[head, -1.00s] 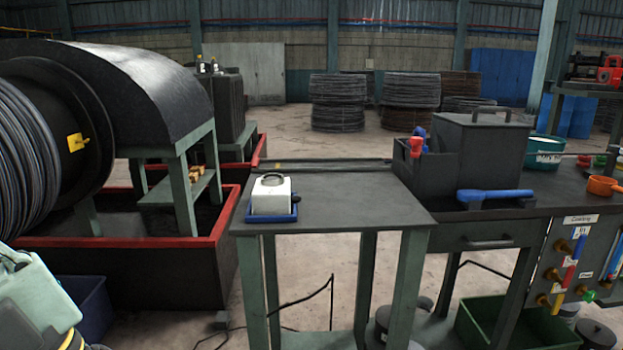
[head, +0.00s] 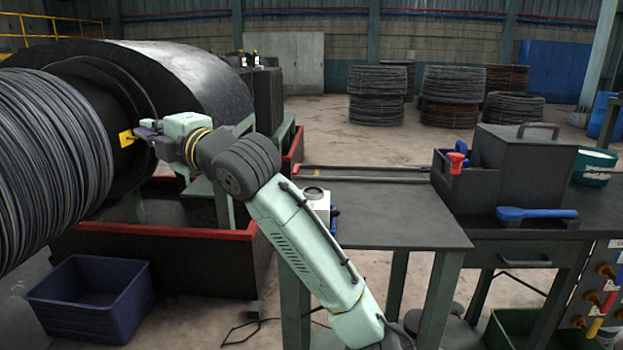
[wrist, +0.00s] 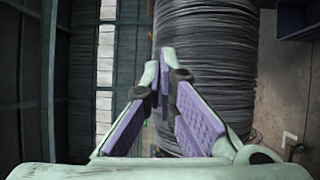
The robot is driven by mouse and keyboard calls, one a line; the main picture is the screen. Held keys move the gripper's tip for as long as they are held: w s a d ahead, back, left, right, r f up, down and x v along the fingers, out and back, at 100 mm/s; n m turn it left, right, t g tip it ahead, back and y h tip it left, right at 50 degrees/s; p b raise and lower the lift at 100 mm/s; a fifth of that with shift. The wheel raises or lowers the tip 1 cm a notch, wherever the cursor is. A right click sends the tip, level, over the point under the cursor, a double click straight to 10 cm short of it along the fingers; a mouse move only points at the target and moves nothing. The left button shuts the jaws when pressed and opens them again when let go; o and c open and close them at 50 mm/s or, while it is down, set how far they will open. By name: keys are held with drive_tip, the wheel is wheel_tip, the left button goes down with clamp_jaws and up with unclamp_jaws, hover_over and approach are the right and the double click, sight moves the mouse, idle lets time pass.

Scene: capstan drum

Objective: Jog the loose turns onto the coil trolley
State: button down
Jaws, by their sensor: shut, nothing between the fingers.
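Dark wire turns (head: 50,165) are wound in a thick stack on the large black drum (head: 105,95) at the left of the head view. In the wrist view the turns (wrist: 205,60) run down the middle, beyond my fingers. A small yellow piece (head: 126,138) sits on the drum's dark face. My gripper (head: 143,134) is at the drum beside this piece; I cannot tell whether it touches it. In the wrist view the purple-padded fingers (wrist: 163,80) meet at their tips and hold nothing. I cannot make out which part is the coil trolley.
A red-rimmed black trough (head: 165,229) lies below the drum. An empty blue bin (head: 92,299) stands on the floor at lower left. A dark table (head: 395,215) is right of my arm, with a white box (head: 317,204) partly hidden behind it. Wire coils (head: 378,92) stand at the back.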

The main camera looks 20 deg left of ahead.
drive_tip(key=w+d+f+n+t+h+p, duration=0.1)
drive_tip(key=w+d+n+h+p, duration=0.1)
drive_tip(key=w+d+h, duration=0.55)
drive_tip(key=n+h+p, duration=0.2)
drive_tip(key=h, duration=0.2)
hover_over(317, 192)
drive_tip(key=shift+f+b, duration=0.3)
drive_tip(key=shift+f, duration=0.2)
drive_tip(key=shift+f, duration=0.1)
wheel_tip(317, 192, down, 6)
drive_tip(key=b, duration=0.7)
drive_tip(key=shift+f, duration=0.25)
drive_tip(key=shift+f+b, duration=0.35)
drive_tip(key=shift+f, duration=0.7)
drive_tip(key=shift+f, duration=0.1)
drive_tip(key=shift+f, duration=0.35)
